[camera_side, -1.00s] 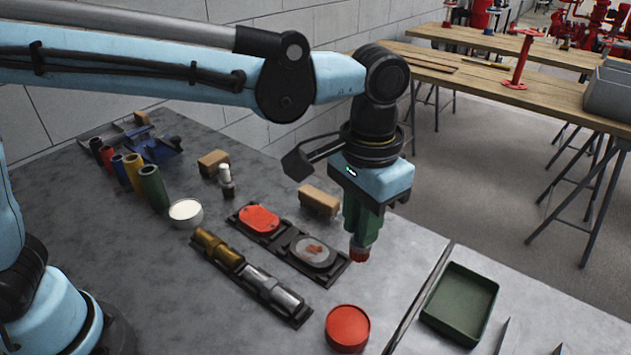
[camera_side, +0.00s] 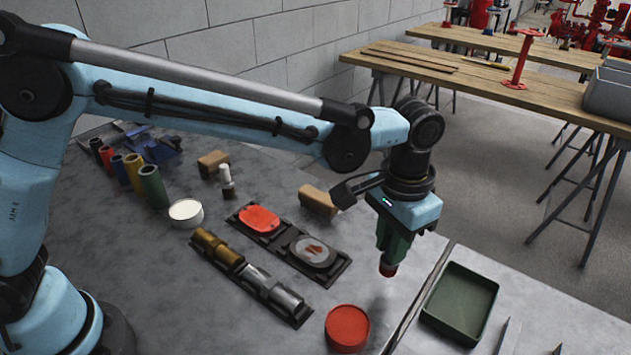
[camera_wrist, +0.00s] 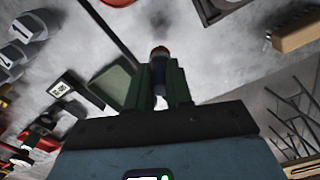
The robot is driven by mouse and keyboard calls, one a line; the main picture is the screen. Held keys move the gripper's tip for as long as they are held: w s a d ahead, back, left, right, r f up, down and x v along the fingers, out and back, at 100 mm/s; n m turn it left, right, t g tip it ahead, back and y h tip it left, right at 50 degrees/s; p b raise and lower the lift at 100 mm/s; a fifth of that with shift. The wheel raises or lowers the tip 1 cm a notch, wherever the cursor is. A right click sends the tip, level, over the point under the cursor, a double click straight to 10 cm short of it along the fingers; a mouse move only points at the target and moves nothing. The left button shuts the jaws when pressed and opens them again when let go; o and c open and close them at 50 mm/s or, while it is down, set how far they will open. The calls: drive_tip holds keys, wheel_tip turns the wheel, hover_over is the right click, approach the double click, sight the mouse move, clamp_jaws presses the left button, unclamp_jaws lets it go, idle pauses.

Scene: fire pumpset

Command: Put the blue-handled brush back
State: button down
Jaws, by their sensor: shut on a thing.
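My gripper (camera_side: 392,258) has green fingers and hangs above the grey bench, to the right of the dark trays. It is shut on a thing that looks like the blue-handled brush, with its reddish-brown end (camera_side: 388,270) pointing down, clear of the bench. In the wrist view the dark blue handle (camera_wrist: 158,72) sits between the green fingers (camera_wrist: 160,92), and the reddish tip shows beyond it. The rest of the handle is hidden by the fingers. A row of coloured tubes, including a blue one (camera_side: 120,169), stands at the bench's far left.
A round red tin (camera_side: 347,328) stands in front of my gripper. A green tray (camera_side: 460,302) lies to the right, past the bench seam. A tray with a red oval dish (camera_side: 259,217) and a grey oval dish (camera_side: 313,252) is to the left. Wooden block (camera_side: 318,201) behind.

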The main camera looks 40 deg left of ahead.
drive_tip(key=shift+w+a+f, duration=0.2)
drive_tip(key=shift+w+f, duration=0.2)
drive_tip(key=shift+w, duration=0.05)
drive_tip(key=shift+f, duration=1.9)
drive_tip(key=c, duration=1)
unclamp_jaws()
drive_tip(key=shift+f, duration=0.1)
